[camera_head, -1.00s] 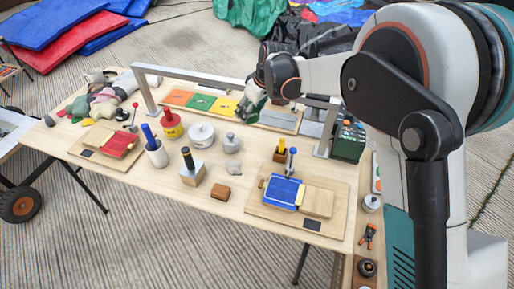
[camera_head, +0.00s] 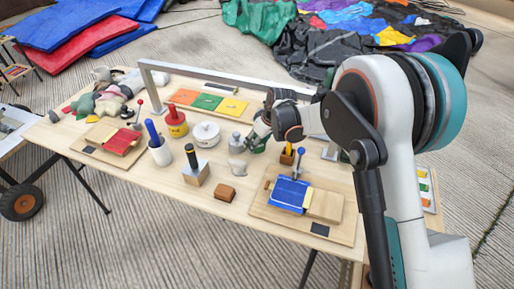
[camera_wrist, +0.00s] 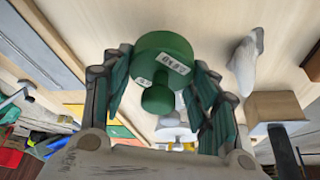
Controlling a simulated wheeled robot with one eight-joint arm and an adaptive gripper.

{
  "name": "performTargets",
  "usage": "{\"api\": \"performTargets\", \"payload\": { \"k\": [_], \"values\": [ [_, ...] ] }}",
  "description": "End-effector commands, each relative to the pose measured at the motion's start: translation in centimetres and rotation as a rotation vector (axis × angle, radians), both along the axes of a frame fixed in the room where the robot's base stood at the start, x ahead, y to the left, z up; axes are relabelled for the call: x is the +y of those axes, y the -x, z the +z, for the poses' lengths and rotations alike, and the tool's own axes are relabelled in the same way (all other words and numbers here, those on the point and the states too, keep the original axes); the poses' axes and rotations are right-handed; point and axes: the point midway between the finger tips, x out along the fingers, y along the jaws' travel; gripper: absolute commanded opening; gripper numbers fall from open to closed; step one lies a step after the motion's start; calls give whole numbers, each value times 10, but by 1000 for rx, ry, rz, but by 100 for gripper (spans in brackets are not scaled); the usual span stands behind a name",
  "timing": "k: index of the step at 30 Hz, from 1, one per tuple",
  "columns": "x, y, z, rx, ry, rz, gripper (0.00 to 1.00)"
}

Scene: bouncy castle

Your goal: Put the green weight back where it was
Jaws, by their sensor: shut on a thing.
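The green weight (camera_wrist: 165,55) is a round disc with a knob and a white label, seen close in the wrist view. My gripper (camera_wrist: 160,85) is shut on it, with fingers on both sides of it. In the head view my gripper (camera_head: 258,143) is over the middle of the table, and only a sliver of the green weight (camera_head: 260,149) shows. Whether the weight touches the tabletop I cannot tell. A grey weight (camera_head: 236,143) stands just left of my gripper. The orange, green (camera_head: 207,102) and yellow (camera_head: 232,107) squares lie farther back.
A grey lump (camera_head: 237,171) and a black-handled block (camera_head: 194,174) stand in front and to the left. A white pot (camera_head: 206,136) is left. A board with a blue plate (camera_head: 289,194) lies front right. A metal rail (camera_head: 230,77) spans the back. Bare tabletop (camera_head: 165,205) shows at the front.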

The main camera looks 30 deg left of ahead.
Motion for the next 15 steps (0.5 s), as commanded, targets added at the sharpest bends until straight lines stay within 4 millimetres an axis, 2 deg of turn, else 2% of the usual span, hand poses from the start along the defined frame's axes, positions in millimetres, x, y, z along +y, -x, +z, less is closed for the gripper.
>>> {"api": "performTargets", "payload": {
  "k": [3,6,15],
  "values": [
    [0,0,-19,0,-1,0,0],
    [0,0,-30,0,-1,0,0],
    [0,0,-32,0,-1,0,0]
  ]
}}
